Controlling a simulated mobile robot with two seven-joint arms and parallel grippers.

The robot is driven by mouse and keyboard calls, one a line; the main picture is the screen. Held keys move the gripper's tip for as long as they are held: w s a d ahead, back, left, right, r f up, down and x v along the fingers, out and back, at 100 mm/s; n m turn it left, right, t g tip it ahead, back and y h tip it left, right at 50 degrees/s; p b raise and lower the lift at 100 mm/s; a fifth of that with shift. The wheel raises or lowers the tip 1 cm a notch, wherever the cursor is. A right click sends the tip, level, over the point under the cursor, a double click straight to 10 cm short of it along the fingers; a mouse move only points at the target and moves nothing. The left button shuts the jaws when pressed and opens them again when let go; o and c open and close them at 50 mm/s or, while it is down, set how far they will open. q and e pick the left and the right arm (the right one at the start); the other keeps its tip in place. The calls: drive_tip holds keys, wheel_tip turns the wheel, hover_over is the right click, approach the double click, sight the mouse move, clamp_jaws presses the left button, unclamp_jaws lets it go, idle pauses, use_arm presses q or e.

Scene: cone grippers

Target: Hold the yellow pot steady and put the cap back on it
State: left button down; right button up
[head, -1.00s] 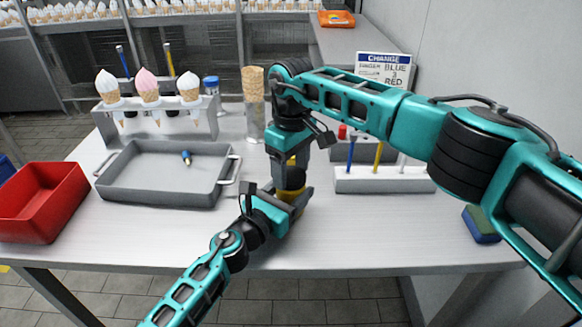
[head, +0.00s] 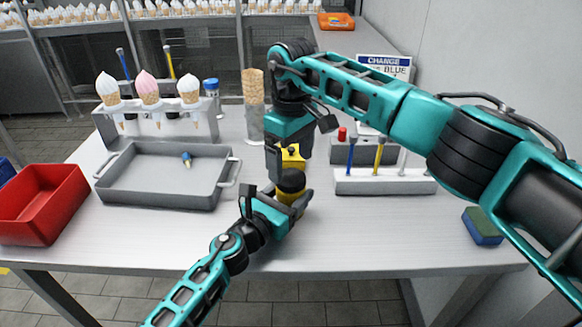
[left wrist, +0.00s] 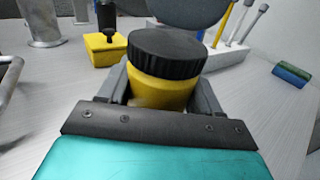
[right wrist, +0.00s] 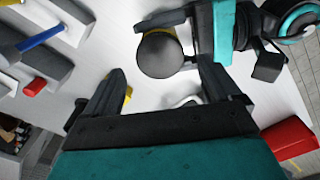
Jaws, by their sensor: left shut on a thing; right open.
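The yellow pot (head: 287,197) stands on the table near its front edge. My left gripper (head: 291,201) is shut around its body; the left wrist view shows the pot (left wrist: 158,92) between the fingers. The black ribbed cap (left wrist: 168,52) sits on the pot's top and looks level; it also shows in the head view (head: 291,180) and right wrist view (right wrist: 160,54). How tightly it is screwed cannot be told. My right gripper (right wrist: 160,88) is open and empty, above and behind the cap, with the cap beyond its fingertips.
A yellow box (left wrist: 104,47) with a black knob stands behind the pot. A grey tray (head: 150,199) and a red bin (head: 40,208) lie left. A white rack (head: 385,184) stands right, a sponge (head: 482,226) farther right.

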use_arm(q)
drive_tip(key=shift+f, duration=0.1)
use_arm(e)
drive_tip(key=shift+r, duration=0.6)
drive_tip(key=shift+c, duration=0.3)
